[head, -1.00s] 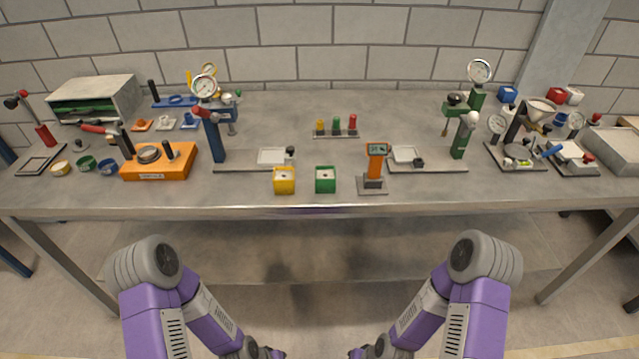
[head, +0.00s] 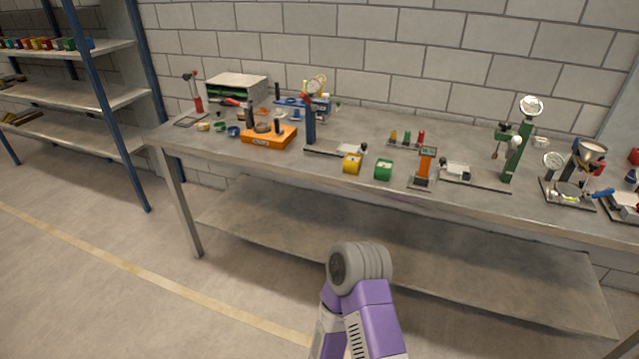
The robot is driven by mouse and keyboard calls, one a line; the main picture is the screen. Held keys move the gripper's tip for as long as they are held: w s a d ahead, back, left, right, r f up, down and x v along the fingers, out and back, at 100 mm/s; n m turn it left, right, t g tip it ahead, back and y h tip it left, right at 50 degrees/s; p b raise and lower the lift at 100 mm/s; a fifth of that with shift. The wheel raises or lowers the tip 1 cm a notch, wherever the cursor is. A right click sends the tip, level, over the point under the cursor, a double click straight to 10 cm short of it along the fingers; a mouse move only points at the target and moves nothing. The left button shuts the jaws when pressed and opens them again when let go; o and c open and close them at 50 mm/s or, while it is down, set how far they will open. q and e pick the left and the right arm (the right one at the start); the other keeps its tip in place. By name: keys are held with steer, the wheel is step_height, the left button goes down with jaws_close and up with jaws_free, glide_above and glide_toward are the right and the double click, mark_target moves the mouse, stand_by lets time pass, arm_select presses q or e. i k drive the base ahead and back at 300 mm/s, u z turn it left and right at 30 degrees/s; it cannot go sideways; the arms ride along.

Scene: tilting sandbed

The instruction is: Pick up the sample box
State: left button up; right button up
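No single thing is clearly marked as the sample box. More small coloured boxes (head: 40,43) stand in a row on the top shelf at the far left, too small to tell apart well. One purple and grey arm of mine shows at the bottom middle, in front of the table. Neither of my grippers is in view.
The grey workbench (head: 240,148) carries an orange device (head: 268,138), a blue press stand (head: 310,122), an orange post (head: 424,163) and a green press stand (head: 518,150). A blue-posted shelf rack (head: 105,95) stands left. The floor between is clear.

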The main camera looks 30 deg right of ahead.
mark_target(383, 168)
steer(key=u, duration=0.5)
steer(key=i, duration=0.7)
steer(key=z, duration=0.6)
steer(key=i, duration=1.15)
steer(key=z, duration=1.1)
